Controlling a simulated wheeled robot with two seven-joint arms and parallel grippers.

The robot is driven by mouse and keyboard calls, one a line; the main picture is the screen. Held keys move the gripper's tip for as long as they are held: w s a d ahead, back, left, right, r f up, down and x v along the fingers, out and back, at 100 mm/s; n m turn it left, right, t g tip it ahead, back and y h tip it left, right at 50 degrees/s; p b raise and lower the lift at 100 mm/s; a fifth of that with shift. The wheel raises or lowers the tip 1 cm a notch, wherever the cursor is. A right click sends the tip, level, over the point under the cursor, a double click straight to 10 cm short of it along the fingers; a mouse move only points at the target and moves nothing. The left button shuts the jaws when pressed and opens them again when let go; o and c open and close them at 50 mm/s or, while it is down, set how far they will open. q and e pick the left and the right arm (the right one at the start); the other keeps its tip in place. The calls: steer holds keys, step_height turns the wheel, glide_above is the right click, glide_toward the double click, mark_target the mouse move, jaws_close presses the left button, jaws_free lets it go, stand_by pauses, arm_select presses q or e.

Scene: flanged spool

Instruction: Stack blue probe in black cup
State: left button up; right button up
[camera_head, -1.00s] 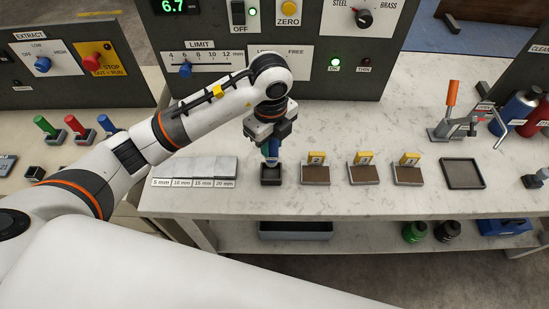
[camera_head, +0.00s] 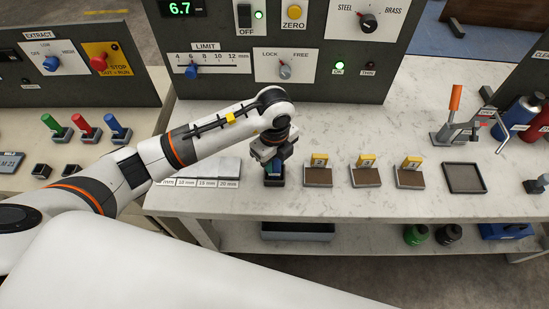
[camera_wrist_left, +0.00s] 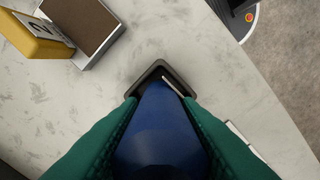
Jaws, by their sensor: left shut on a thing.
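My left gripper (camera_head: 272,158), with green finger pads, is shut on a blue probe (camera_wrist_left: 160,130) and points down over the black cup (camera_head: 273,183). The probe also shows as a short blue piece under the gripper in the head view (camera_head: 272,172). In the left wrist view the probe's far end overlaps the opening of the black cup (camera_wrist_left: 150,74); its square rim shows around the end. The probe looks upright and its lower end appears inside the cup, but how deep is hidden. My right gripper is not in view.
A control panel (camera_head: 285,95) stands behind. The counter between cup and panel is clear.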

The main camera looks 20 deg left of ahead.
arm_select(q)
steer(key=o, duration=1)
steer(key=shift+c, duration=0.2)
steer(key=shift+r+p, duration=0.3)
steer(key=shift+r, duration=0.35)
step_height(320, 180, up, 10)
steer(key=shift+r+b, duration=0.1)
steer(key=shift+b, duration=0.8)
steer(key=shift+r, duration=0.6)
steer(key=shift+d, duration=0.1)
